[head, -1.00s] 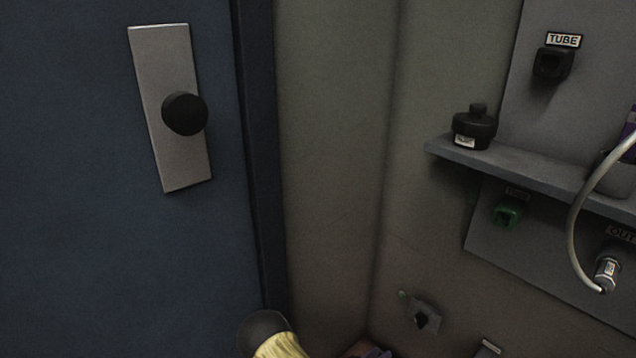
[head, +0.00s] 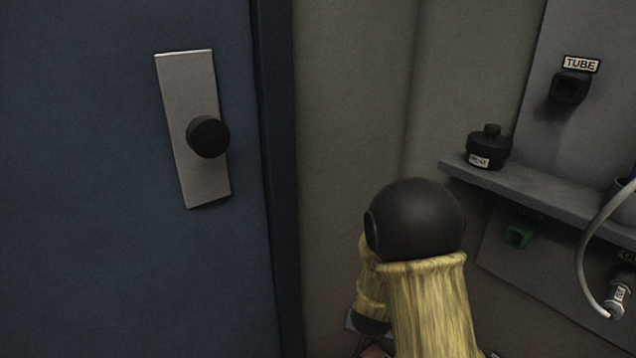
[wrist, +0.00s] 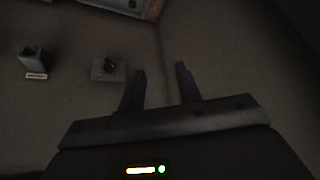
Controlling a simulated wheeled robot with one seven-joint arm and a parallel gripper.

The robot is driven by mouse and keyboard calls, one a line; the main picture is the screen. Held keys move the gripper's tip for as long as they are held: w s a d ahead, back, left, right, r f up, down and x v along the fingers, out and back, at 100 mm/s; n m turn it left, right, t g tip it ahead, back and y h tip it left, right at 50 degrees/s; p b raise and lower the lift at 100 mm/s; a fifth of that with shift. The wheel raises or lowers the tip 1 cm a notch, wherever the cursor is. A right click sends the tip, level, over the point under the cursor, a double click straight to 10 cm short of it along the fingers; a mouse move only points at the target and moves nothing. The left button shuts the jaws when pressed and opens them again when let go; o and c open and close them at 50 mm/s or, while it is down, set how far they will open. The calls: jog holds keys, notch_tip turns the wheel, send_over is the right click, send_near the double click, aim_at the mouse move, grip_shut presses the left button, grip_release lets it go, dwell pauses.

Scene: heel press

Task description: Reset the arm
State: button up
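My gripper (wrist: 160,78) shows in the wrist view with its two dark fingers apart and nothing between them. It faces a plain grey-brown wall near a corner line. In the head view my arm, with a black ball-like joint and yellow-tan covers, rises at the bottom right of centre. The gripper itself cannot be picked out in the head view.
A blue door (head: 80,180) with a metal plate (head: 185,90) and black knob (head: 208,137) is at left. At right are a shelf (head: 540,192) with a black lidded pot (head: 488,150), a TUBE socket (head: 570,87), a green socket (head: 518,235) and a pale hose (head: 590,235).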

jog(key=s+d+r+n+g+y+p, duration=0.1)
jog(key=s+d+r+n+g+p, duration=0.15)
jog(key=s+r, duration=1.25)
notch_tip(320, 180, up, 36)
jog(key=s+p, duration=0.1)
jog(key=p, duration=3.6)
jog(key=shift+s+d+n+g, duration=0.15)
jog(key=shift+d+n+g, duration=0.05)
jog(key=shift+n+g, duration=0.15)
jog(key=shift+r, duration=0.1)
